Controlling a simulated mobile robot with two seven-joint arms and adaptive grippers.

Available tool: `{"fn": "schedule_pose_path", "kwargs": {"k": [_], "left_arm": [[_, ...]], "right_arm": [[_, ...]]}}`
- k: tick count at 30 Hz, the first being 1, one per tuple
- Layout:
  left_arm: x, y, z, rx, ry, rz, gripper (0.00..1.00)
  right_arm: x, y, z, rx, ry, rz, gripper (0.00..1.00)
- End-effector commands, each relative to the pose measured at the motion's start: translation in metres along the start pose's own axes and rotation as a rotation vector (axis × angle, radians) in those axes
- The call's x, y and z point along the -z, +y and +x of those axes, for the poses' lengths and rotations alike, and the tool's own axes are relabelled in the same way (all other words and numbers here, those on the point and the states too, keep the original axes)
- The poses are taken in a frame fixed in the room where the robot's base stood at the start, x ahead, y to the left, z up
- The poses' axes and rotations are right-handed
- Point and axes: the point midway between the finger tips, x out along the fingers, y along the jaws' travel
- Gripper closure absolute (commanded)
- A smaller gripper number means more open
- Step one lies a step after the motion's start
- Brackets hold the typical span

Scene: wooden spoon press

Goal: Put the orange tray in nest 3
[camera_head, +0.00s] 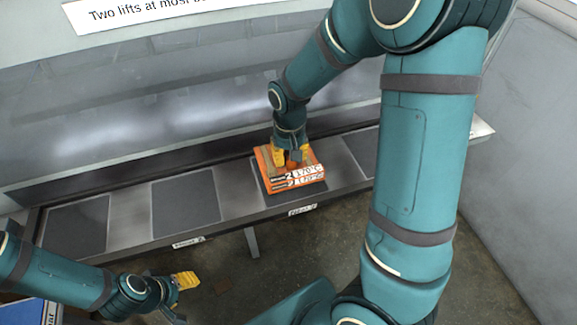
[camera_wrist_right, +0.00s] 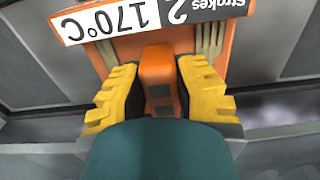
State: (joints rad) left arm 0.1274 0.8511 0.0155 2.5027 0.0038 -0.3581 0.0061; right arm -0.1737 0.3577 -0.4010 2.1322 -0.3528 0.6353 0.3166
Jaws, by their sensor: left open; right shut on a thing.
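The orange tray (camera_head: 313,158) carries white label strips reading "2" and "170°C". Two such strips show one above the other, so it may be two stacked trays. It sits on or just above a dark pad (camera_head: 262,187) of the metal shelf; I cannot tell whether it touches. My right gripper (camera_head: 291,157) is shut on the tray's upright orange handle (camera_wrist_right: 157,68), with a yellow finger on each side in the right wrist view. My left gripper (camera_head: 180,297) is open and empty at the lower left, below the shelf. The nest labels are too small to read surely.
The metal shelf (camera_head: 130,213) has bare dark pads at far left (camera_head: 77,225), left of the tray (camera_head: 186,203) and right of it (camera_head: 365,150). Small labels (camera_head: 188,242) (camera_head: 302,210) mark its front edge. A shiny wall stands behind, with a sign (camera_head: 150,15) above.

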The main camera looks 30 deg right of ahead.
Motion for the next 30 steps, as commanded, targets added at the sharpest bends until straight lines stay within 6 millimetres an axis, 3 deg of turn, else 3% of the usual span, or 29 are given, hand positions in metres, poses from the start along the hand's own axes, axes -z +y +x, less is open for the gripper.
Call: {"fn": "schedule_pose_path", "kwargs": {"k": [10,22,23,24,30], "left_arm": [[-0.004,-0.003,0.008,-0.001,-0.007,0.002,0.49],[-0.005,-0.004,0.010,-0.001,-0.010,0.003,0.49],[-0.005,-0.004,0.010,-0.001,-0.010,0.003,0.49],[-0.005,-0.004,0.009,-0.001,-0.010,0.003,0.49],[-0.004,-0.003,0.009,-0.001,-0.010,0.003,0.49]], "right_arm": [[0.000,0.000,0.038,0.000,0.000,0.000,1.00],[0.000,0.000,0.042,0.001,0.002,0.000,1.00],[0.000,0.000,0.042,0.001,0.001,0.000,0.62],[0.000,0.000,0.042,0.001,0.001,0.000,0.49],[0.000,0.000,0.041,0.001,0.001,0.000,0.49]]}}
